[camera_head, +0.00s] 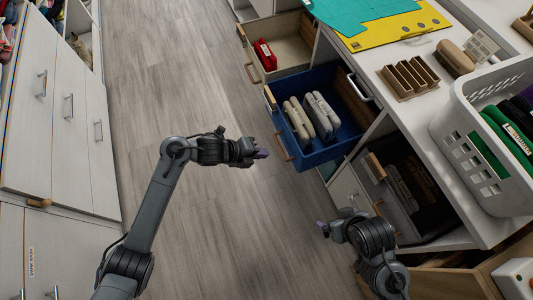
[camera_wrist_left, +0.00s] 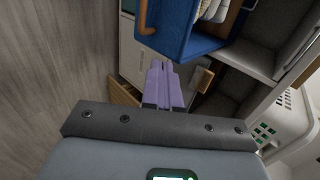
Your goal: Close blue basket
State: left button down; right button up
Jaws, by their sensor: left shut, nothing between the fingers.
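The blue basket (camera_head: 322,154) sticks out of the middle cubby of the shelving, pulled open towards the aisle. It holds several pale cases, and a wooden handle (camera_head: 284,147) is on its front. My left gripper (camera_head: 264,153) is over the aisle, just left of the basket's front and apart from it. In the left wrist view the purple fingers (camera_wrist_left: 160,68) are together with nothing between them, and the blue basket (camera_wrist_left: 182,42) is just beyond them. My right gripper (camera_head: 322,229) is low in front of the lower cubby; its finger spread is unclear.
A cream drawer (camera_head: 259,71) with a red item stands open above the blue basket in the picture. A dark lower basket (camera_head: 414,202) is to the right. A white laundry basket (camera_head: 461,146) sits on the counter. The wooden floor aisle (camera_head: 215,235) is clear.

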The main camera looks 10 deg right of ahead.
aim_at(296, 150)
pick_arm(q)
jog(key=shift+d+r+b+x, duration=0.35)
jog(key=shift+b+x, duration=0.6)
jog(key=shift+x, duration=0.95)
jog(key=shift+d+r+b+x, duration=0.35)
jog(key=shift+b+x, duration=0.55)
jog(key=shift+x, duration=1)
jog(key=shift+d+r+b+x, duration=0.3)
jog(key=shift+b+x, duration=0.65)
jog(key=shift+x, duration=0.95)
jog(key=shift+w, duration=0.2)
